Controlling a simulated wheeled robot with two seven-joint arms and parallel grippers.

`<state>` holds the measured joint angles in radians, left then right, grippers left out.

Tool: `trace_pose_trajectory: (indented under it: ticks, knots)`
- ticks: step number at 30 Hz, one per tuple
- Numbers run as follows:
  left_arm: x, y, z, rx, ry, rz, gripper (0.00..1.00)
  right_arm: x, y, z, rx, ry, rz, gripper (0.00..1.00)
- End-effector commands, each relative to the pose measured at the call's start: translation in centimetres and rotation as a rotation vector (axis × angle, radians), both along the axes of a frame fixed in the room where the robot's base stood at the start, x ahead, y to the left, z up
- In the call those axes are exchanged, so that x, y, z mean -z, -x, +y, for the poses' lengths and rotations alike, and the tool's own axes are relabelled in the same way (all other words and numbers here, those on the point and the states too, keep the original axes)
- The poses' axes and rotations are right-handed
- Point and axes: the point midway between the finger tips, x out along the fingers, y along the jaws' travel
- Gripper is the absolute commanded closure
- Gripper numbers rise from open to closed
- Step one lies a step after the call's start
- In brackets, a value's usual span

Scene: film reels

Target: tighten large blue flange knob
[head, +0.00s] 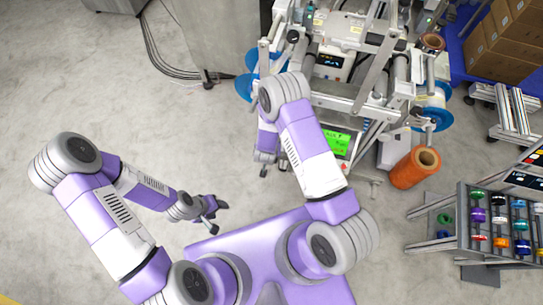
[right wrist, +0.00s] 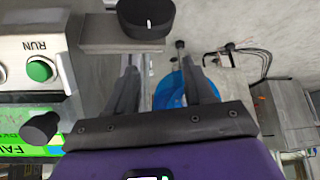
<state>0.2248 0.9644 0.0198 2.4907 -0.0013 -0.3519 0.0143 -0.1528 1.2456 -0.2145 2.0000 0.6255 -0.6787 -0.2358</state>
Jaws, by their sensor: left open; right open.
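A large blue flange (head: 244,86) stands on the left side of the machine in the head view, partly behind my right arm. In the right wrist view the blue flange (right wrist: 170,92) shows beyond and between my fingers, partly covered by one. A small dark knob on a rod (right wrist: 180,45) is near it; I cannot tell whether it belongs to the flange. My right gripper (right wrist: 160,62) is open, empty and apart from the flange; it also shows below the flange in the head view (head: 265,168). My left gripper (head: 210,214) is open and empty over bare floor.
The machine has a green-lit screen (head: 337,141) and a green RUN button (right wrist: 40,69). A black knob (right wrist: 146,18) is close above my right fingers. Another blue flange (head: 434,116) and an orange roll (head: 415,168) are at right. A rack (head: 480,225) holds coloured spools. Left floor is clear.

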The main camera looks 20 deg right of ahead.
Motion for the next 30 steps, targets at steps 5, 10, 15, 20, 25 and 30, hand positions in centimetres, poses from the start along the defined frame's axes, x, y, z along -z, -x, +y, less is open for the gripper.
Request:
trace_pose_trajectory:
  ticks: [5, 10, 15, 20, 25, 30]
  knots:
    - [-0.3, 0.0, 0.0, 0.0, 0.0, 0.0, 0.47, -0.2, 1.6, 0.3, -0.009, -0.049, 0.044, 0.47]
    - [-0.4, 0.0, 0.0, 0.0, 0.0, 0.0, 0.47, -0.2, 2.2, 0.5, -0.016, -0.068, 0.058, 0.47]
    - [-0.4, 0.0, 0.0, 0.0, 0.0, 0.0, 0.47, -0.2, 2.2, 0.5, -0.017, -0.069, 0.06, 0.47]
    - [-0.4, 0.0, 0.0, 0.0, 0.0, 0.0, 0.47, -0.2, 2.4, 0.5, -0.017, -0.074, 0.066, 0.48]
    - [-0.4, 0.0, 0.0, 0.0, 0.0, 0.0, 0.47, -0.7, 7.3, 1.7, -0.047, -0.217, 0.184, 0.48]
    - [-0.4, 0.0, 0.0, 0.0, 0.0, 0.0, 0.52, -3.4, 14.7, 4.4, -0.123, -0.429, 0.352, 0.52]
